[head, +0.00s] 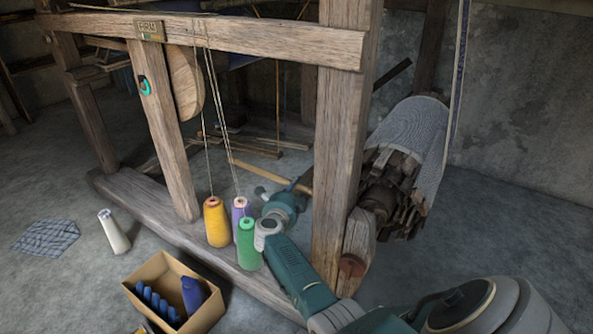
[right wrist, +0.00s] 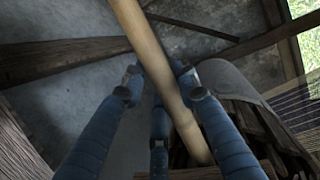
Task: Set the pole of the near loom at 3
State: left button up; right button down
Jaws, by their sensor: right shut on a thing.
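The near loom (head: 342,120) is a heavy wooden frame with thick posts and a top beam. A pale wooden pole (head: 247,170) slants low inside the frame, behind the front right post. My right arm reaches in low beside that post, and my right gripper (head: 284,188) is at the pole. In the right wrist view the pole (right wrist: 150,48) runs between the fingers of the gripper (right wrist: 160,84), which is shut on it. The pole's far right end is hidden in the head view. No number 3 is readable. My left gripper is not in view.
Orange (head: 216,222), green (head: 248,245) and purple (head: 239,208) thread cones stand by the lower beam, threads rising from them. A cardboard box (head: 208,316) and a white cone (head: 114,232) are on the floor. A cloth roll (head: 420,135) is right of the post.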

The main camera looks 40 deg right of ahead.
notch_tip(320, 180, down, 3)
jog(key=shift+s+r+n, duration=0.1)
jog(key=shift+s+n, duration=0.05)
jog(key=shift+n, duration=0.25)
jog(key=c, duration=1.3)
grip_release()
jog(key=shift+a, duration=0.15)
jog(key=v, duration=1.2)
jog(key=shift+r, duration=0.2)
